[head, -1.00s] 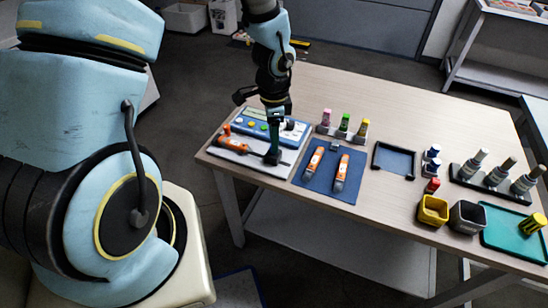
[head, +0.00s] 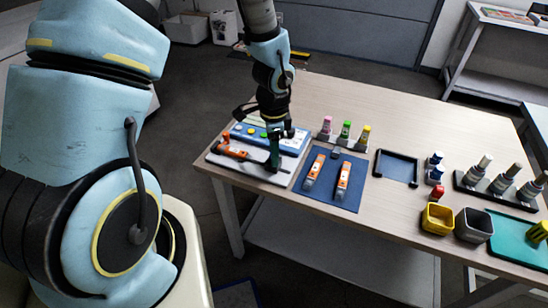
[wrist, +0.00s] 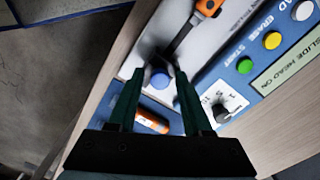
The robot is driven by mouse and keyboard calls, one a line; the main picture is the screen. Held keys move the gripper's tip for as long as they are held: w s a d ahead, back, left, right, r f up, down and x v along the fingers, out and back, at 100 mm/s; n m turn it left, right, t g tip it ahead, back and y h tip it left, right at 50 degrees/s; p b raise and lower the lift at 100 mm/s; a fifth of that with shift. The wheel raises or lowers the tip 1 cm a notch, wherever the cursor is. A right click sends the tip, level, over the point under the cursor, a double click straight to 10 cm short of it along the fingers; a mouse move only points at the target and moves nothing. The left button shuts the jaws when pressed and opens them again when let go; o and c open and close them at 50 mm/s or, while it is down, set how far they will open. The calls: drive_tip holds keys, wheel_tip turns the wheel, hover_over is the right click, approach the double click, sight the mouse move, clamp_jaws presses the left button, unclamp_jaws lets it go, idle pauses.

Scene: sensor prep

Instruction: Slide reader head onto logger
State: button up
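The logger (head: 290,139) is a blue and white panel at the table's left end. In the wrist view its panel (wrist: 236,84) shows buttons, a dial and a display reading "SLIDE HEAD ON". In front of it, an orange piece with a dark shaft (head: 235,152) lies on a white plate (head: 222,160); it also shows in the wrist view (wrist: 208,7). I cannot tell whether this is the reader head. My gripper (head: 273,167) points down, low over the plate's right part.
A blue mat (head: 329,190) with two orange pieces lies right of the plate. Small colour-capped bottles (head: 345,131) stand behind it. A dark tray (head: 396,168), a yellow bin (head: 436,220) and a grey bin (head: 473,226) are further right. The table's back middle is clear.

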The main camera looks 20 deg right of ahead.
clamp_jaws()
